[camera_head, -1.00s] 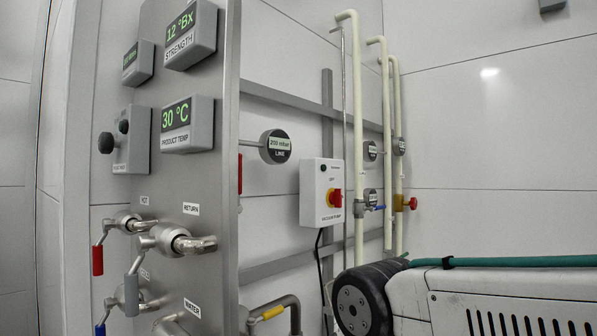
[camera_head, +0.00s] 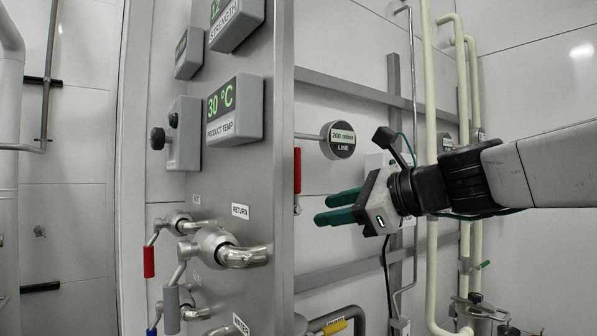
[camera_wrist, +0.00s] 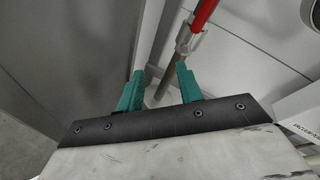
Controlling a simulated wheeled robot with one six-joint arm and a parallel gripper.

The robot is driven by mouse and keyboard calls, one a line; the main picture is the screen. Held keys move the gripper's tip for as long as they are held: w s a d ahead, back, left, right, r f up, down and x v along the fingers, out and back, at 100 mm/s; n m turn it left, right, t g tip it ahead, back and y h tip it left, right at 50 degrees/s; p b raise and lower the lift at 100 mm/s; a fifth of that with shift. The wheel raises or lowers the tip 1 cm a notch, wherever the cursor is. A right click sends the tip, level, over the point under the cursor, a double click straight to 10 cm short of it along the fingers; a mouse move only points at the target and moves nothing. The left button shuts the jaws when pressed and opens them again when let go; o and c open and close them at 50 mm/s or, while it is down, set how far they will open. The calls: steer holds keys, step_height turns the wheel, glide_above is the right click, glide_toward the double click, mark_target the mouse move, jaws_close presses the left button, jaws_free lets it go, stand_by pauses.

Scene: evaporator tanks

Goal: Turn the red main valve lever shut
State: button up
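A red lever (camera_head: 297,170) hangs along the right edge of the grey panel, handle upright, partly hidden by that edge. In the wrist view a red handle (camera_wrist: 204,14) rises from a metal fitting on a pipe, ahead and to the right of the fingers. My gripper (camera_head: 325,208) has two green fingers pointing left toward the panel edge, a little below and right of the red lever. In the wrist view my gripper (camera_wrist: 159,70) is open, with nothing between its fingers. The lever and the fingers look apart.
The grey panel (camera_head: 262,170) stands left of my gripper. On its front are a red-handled valve (camera_head: 149,262) and a grey-handled valve (camera_head: 172,310). A round line gauge (camera_head: 341,140) is above my gripper. Cream pipes (camera_head: 431,270) stand behind my arm.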

mark_target(300, 165)
steer(key=w+a+r+m+t, duration=0.1)
steer(key=w+r+m, duration=0.1)
steer(key=w, duration=0.1)
steer(key=w+a+r+m+t, duration=0.1)
steer(key=w+a+r+m, duration=0.1)
steer(key=w+r+m, duration=0.1)
steer(key=w+a+r+m+t+y, duration=0.1)
steer(key=w+a+r+m, duration=0.1)
steer(key=w, duration=0.2)
steer(key=shift+w+a+r, duration=0.1)
steer(key=shift+a+r, duration=0.1)
steer(key=shift+w+a, duration=0.4)
jaws_close()
